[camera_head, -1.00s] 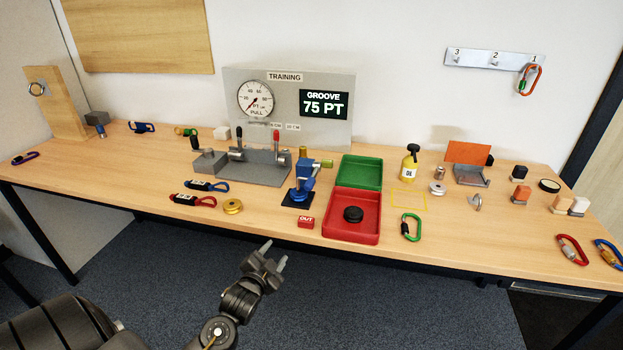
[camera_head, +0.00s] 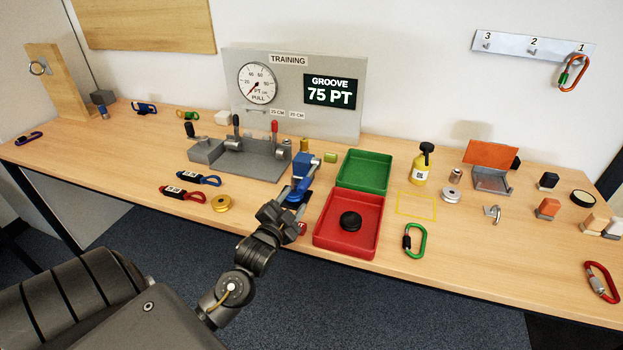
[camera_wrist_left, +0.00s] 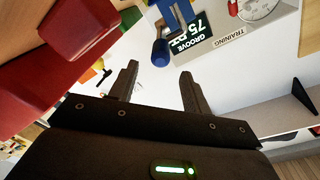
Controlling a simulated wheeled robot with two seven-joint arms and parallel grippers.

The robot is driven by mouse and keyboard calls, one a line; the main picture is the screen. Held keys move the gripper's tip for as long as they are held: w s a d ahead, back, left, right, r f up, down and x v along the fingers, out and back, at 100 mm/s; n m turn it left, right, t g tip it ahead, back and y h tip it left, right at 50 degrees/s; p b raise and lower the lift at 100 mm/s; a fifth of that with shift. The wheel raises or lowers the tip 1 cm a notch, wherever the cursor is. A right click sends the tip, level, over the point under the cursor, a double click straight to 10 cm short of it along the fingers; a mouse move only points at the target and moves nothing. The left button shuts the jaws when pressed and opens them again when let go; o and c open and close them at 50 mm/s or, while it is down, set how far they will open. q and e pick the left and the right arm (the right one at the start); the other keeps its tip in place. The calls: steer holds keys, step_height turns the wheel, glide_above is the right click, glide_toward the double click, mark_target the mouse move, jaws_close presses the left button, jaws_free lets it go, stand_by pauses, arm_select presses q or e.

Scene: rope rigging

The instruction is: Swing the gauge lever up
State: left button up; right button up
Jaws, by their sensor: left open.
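Which lever the task means is not labelled. My left gripper (camera_head: 292,205) is open just in front of the device and hides its lower part. In the left wrist view, a blue rounded lever end (camera_wrist_left: 161,53) lies just beyond and between the open fingertips of my gripper (camera_wrist_left: 158,78). I see no contact. The training panel (camera_head: 345,120) behind carries a round dial (camera_head: 258,83) and a display reading "GROOVE 75 PT". My right gripper is out of view.
A red tray (camera_head: 321,240) holding a black puck is close on the gripper's right, with a green tray (camera_head: 365,170) behind. A grey fixture (camera_head: 255,163) with black and red handles stands behind left.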

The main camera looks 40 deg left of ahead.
mark_target(307, 181)
arm_select(q)
steer(key=shift+w+a+r, duration=0.15)
steer(key=shift+w+r, duration=0.05)
steer(key=shift+w, duration=0.15)
steer(key=p+x, duration=0.2)
steer(key=x, duration=0.6)
steer(key=shift+w+a+f, duration=0.1)
steer(key=shift+w, duration=0.2)
steer(key=shift+w+a+f, duration=0.1)
steer(key=shift+w+a, duration=0.05)
steer(key=shift+w, duration=0.4)
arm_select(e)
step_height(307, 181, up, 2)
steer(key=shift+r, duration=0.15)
arm_select(q)
jaws_close()
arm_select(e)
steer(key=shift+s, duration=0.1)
